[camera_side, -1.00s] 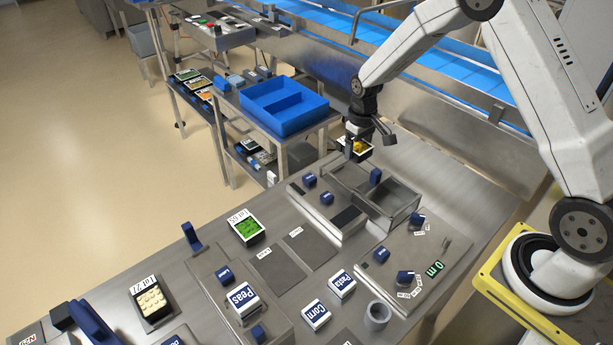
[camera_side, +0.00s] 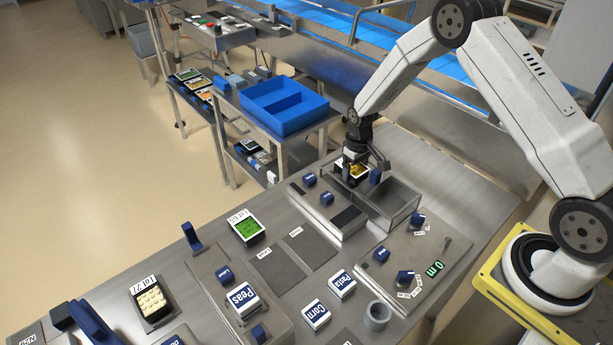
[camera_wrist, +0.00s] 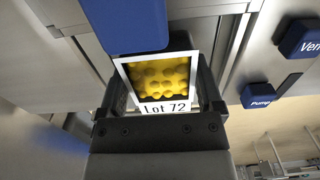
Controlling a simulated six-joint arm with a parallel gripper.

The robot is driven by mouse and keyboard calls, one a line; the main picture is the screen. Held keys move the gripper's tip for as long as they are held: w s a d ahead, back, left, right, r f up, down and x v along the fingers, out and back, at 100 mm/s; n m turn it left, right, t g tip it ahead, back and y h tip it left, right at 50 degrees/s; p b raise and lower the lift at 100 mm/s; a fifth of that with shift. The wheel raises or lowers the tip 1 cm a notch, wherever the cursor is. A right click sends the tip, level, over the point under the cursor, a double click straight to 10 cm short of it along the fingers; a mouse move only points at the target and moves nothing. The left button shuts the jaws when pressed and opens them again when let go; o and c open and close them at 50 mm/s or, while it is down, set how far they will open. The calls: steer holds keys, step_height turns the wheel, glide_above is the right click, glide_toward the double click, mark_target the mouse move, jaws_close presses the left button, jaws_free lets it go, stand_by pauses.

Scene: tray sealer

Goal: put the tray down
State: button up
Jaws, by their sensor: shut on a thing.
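My gripper (camera_side: 352,170) is shut on a tray (camera_wrist: 160,78) with yellow round contents and a white rim labelled "Lot 72". In the wrist view the tray sits between the two fingers. In the side view the tray (camera_side: 354,171) shows partly under my gripper, at the far end of the steel sealer box (camera_side: 388,205). The gripper hides part of that end, and I cannot tell whether the tray touches the sealer.
Blue knobs stand on the sealer's left panel (camera_side: 326,213), and a blue block (camera_side: 375,176) is close beside my gripper. A green-filled tray (camera_side: 246,227) and a "Lot 27" tray (camera_side: 151,299) lie on the bench. A blue bin (camera_side: 283,105) stands behind.

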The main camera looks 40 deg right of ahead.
mark_target(355, 168)
steer(key=shift+f, duration=1)
steer(key=shift+f, duration=0.15)
steer(key=o, duration=1.2)
steer(key=shift+r, duration=0.2)
step_height(355, 168, up, 11)
steer(key=shift+f, duration=0.1)
steer(key=shift+r, duration=0.6)
